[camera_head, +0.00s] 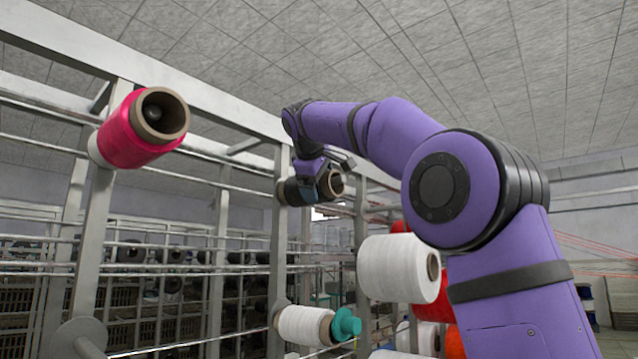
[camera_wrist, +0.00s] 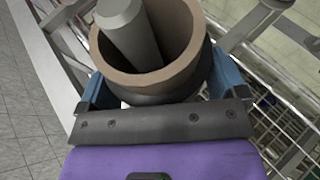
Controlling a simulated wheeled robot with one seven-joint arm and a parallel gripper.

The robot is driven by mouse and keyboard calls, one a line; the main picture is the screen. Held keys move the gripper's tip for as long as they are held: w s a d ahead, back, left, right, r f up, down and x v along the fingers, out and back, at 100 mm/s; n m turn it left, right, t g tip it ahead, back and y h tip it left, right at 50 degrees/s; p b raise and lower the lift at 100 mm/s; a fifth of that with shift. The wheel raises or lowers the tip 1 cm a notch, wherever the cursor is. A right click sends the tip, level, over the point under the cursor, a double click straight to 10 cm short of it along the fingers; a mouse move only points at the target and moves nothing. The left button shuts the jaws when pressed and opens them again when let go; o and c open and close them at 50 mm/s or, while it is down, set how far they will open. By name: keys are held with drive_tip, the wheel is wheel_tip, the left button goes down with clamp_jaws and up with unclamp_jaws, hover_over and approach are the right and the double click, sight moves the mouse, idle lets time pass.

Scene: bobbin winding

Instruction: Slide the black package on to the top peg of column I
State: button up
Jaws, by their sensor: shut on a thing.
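The black package (camera_head: 294,193) is a dark bobbin on a brown cardboard tube. It lies roughly sideways against a grey upright column (camera_head: 278,240), high up. No column label is readable. My gripper (camera_head: 326,181) is shut on the package. In the wrist view its blue fingers grip either side of the package, whose brown tube rim (camera_wrist: 196,45) faces the camera. A thick grey peg (camera_wrist: 128,32) shows inside the tube's opening, nearer its left side. The tube appears to be around the peg. How far on it sits is hidden.
A pink package (camera_head: 128,132) sits on the nearer column at left. White and red packages (camera_head: 398,268) stand beside my arm. Thin horizontal rails cross the frame.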

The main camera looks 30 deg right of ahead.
drive_tip(key=shift+f, duration=0.5)
idle(0.3)
drive_tip(key=o, duration=0.7)
drive_tip(key=shift+o, duration=0.2)
drive_tip(key=v, duration=1.1)
